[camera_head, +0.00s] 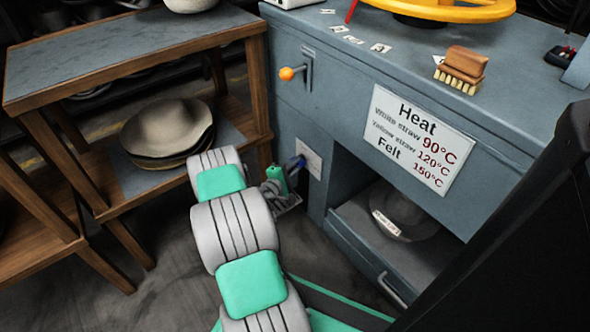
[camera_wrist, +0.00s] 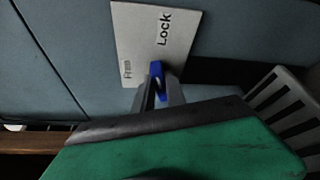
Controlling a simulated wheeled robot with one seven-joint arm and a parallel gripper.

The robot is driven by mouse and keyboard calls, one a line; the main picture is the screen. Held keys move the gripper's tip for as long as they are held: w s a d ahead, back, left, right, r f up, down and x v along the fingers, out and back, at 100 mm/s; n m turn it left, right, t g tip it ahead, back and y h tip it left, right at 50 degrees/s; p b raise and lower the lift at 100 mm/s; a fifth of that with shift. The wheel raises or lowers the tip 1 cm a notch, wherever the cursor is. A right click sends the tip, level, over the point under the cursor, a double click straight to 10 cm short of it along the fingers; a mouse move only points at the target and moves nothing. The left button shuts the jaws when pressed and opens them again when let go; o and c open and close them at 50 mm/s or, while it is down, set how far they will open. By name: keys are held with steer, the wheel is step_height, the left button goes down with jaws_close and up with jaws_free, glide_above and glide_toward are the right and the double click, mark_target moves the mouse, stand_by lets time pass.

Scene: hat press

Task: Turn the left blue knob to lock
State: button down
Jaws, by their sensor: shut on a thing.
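The blue knob (camera_wrist: 156,72) sits on a pale plate (camera_wrist: 150,35) marked "Lock" and "Free" in the wrist view. The second word is small and blurred. My gripper (camera_wrist: 158,92) has its two fingers on either side of the knob and is shut on it. In the head view the blue knob (camera_head: 300,162) shows at my gripper (camera_head: 292,170), against the plate (camera_head: 312,157) on the front of the grey-blue press cabinet (camera_head: 300,115). My fingers hide part of the knob, so its exact angle is hard to tell.
A wooden shelf (camera_head: 135,55) with stacked hats (camera_head: 165,130) stands close at left. A brush (camera_head: 461,70) lies on the cabinet top.

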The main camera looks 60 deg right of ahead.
steer(key=shift+s+f+m+h+b, duration=0.1)
steer(key=shift+f+m+h+b, duration=0.1)
steer(key=shift+m+h+b, duration=0.45)
steer(key=shift+f+m+h+b, duration=0.15)
steer(key=shift+m+b, duration=0.2)
steer(key=shift+m, duration=0.7)
steer(key=c, duration=1.4)
jaws_free()
steer(key=shift+o, duration=0.2)
steer(key=shift+a+r, duration=0.1)
steer(key=a+p, duration=0.1)
steer(key=a, duration=0.6)
steer(key=shift+w+a, duration=0.3)
